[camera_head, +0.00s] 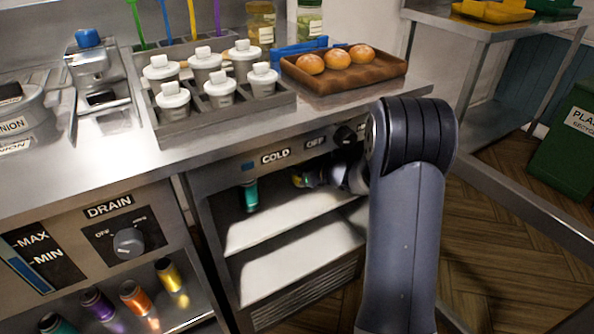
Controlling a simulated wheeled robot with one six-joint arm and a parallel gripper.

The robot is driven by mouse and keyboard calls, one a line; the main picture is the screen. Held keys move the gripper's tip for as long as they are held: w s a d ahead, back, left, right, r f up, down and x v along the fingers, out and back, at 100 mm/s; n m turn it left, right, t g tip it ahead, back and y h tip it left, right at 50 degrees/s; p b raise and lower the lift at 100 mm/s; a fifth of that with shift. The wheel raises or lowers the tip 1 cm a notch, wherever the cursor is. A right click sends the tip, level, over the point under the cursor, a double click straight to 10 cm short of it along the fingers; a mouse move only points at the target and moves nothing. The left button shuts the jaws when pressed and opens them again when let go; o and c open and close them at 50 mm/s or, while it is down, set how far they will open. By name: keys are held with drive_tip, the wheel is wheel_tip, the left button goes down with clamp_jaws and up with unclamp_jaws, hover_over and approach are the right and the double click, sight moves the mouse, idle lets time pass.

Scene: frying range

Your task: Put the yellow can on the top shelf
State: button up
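The cold cabinet under the counter is open, with a pale top shelf (285,224) and a lower shelf (290,270). A teal can (250,196) stands upright at the left of the top shelf. My arm reaches into the cabinet from the right. My gripper (312,179) is small and partly shadowed above the top shelf, right of the teal can. A small yellow item (298,180) shows at its tip; I cannot tell whether it is gripped. A yellow can (168,275) stands on the low shelf at left, away from my gripper.
An orange can (135,298), a purple can (97,305) and another teal can (57,324) share the low left shelf. The counter above holds a rack of white lidded pots (219,90) and a brown bun tray (345,75). The cabinet's lower shelf looks empty.

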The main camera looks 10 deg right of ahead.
drive_tip(key=shift+f, duration=0.7)
drive_tip(key=shift+f, duration=0.15)
drive_tip(key=o, duration=1.1)
drive_tip(key=shift+o, duration=0.2)
drive_tip(key=shift+r, duration=0.2)
drive_tip(key=p+v, duration=0.2)
drive_tip(key=v, duration=1)
drive_tip(key=shift+p, duration=0.35)
